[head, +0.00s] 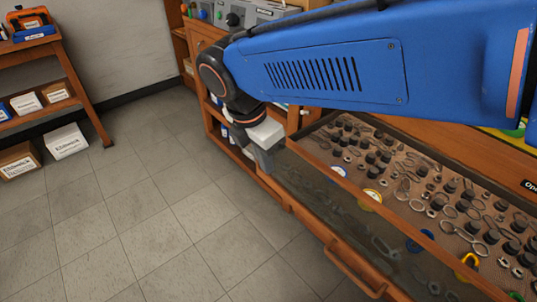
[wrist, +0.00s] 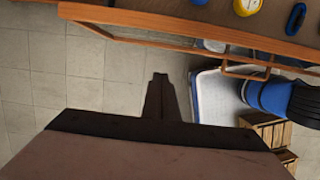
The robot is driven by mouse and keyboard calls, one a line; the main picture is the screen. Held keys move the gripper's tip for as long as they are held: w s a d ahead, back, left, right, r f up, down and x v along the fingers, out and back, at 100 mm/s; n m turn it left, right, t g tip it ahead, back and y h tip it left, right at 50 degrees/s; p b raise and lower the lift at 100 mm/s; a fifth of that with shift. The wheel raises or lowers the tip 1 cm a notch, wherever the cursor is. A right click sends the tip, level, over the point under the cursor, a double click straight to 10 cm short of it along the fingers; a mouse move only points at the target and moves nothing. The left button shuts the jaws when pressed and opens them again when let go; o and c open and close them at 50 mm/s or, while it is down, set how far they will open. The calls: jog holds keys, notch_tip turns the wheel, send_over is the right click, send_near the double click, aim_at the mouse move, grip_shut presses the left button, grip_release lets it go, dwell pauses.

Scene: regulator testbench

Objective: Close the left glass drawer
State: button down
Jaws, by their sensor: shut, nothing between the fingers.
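The glass drawer (head: 340,222) stands pulled out from the bench, with a wooden front rail and tools visible under its glass. A wooden handle (head: 355,272) is on its front. Contact cannot be confirmed.
The bench's tool board (head: 440,190) holds many tools and dark knobs. A wooden shelf (head: 50,75) with boxes stands at the left wall, with a white box (head: 66,141) on the floor. The tiled floor (head: 140,215) before the drawer is clear.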

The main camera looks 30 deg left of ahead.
aim_at(283, 170)
jog(key=shift+w+d+f, duration=0.3)
jog(key=shift+w+f, duration=0.6)
jog(key=shift+f, duration=0.15)
jog(key=shift+w+d+f, duration=0.3)
jog(key=shift+w+f, duration=0.55)
jog(key=shift+f, duration=0.25)
jog(key=shift+w+d+f, duration=0.3)
jog(key=shift+w+f, duration=0.6)
jog(key=shift+f, duration=0.15)
jog(key=w+d, duration=0.2)
jog(key=w, duration=0.6)
jog(key=w+d, duration=0.3)
jog(key=w, duration=0.6)
jog(key=w+d, duration=0.3)
jog(key=w, duration=0.5)
jog(key=shift+w+d, duration=0.1)
jog(key=shift+w, duration=0.1)
jog(key=shift+w+d, duration=0.1)
jog(key=shift+w, duration=0.2)
jog(key=shift+w+r, duration=0.1)
